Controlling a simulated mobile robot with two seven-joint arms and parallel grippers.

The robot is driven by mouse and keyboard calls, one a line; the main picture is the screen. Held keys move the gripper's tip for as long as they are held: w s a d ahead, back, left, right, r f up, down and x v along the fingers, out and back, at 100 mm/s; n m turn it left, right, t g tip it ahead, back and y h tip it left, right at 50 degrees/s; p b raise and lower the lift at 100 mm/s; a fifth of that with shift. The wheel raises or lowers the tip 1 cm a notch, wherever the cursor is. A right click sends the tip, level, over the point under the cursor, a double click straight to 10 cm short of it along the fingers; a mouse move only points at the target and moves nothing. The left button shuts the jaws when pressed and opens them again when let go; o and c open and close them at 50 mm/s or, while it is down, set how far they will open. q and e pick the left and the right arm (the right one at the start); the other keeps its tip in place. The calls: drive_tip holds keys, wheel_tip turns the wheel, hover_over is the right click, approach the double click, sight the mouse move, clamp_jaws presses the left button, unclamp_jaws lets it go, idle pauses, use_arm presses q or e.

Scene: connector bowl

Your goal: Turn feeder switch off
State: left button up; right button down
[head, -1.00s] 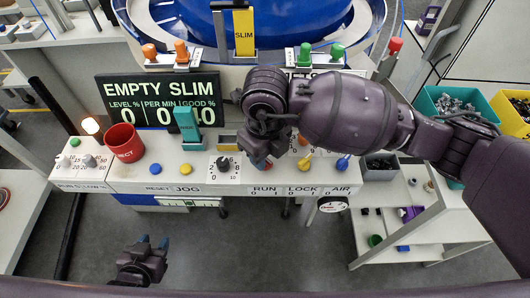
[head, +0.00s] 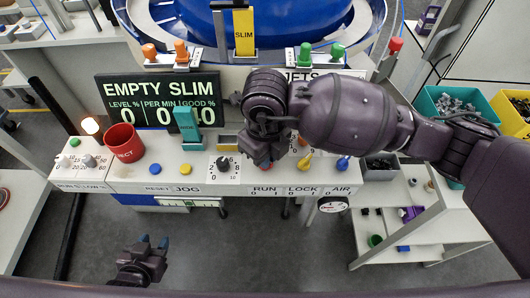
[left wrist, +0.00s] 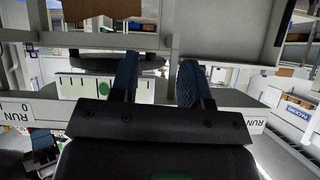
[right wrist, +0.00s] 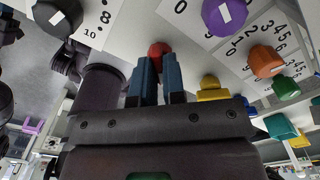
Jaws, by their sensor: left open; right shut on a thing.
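The red switch handle (right wrist: 157,50) is at the fingertips of my right gripper (right wrist: 158,66) in the right wrist view, and the jaws are shut on it. In the head view my right gripper (head: 262,160) is low over the panel's front edge, above the RUN label (head: 264,190), and its arm hides part of the panel. The yellow LOCK handle (head: 305,161) and blue AIR handle (head: 343,162) stand to its right. The exact angle of the red handle is hidden. My left gripper (head: 152,243) is open and empty, below and in front of the panel.
A black dial (head: 223,164) sits left of my right gripper. A red mug-like container (head: 124,142) stands farther left. The display (head: 160,103) reads EMPTY SLIM. Several colored knobs lie close by in the right wrist view, including a purple one (right wrist: 224,14).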

drive_tip(key=shift+n, duration=0.3)
drive_tip(key=n, duration=0.4)
drive_tip(key=shift+n, duration=0.3)
drive_tip(key=n+b, duration=0.1)
drive_tip(key=n, duration=0.2)
drive_tip(key=shift+n, duration=1.2)
drive_tip(key=n+b, duration=0.1)
drive_tip(key=n, duration=0.2)
drive_tip(key=shift+n, duration=0.3)
drive_tip(key=shift+n+b, duration=0.45)
drive_tip(key=shift+n, duration=0.25)
drive_tip(key=shift+n+b, duration=0.3)
drive_tip(key=shift+n, duration=0.9)
drive_tip(key=shift+r, duration=0.1)
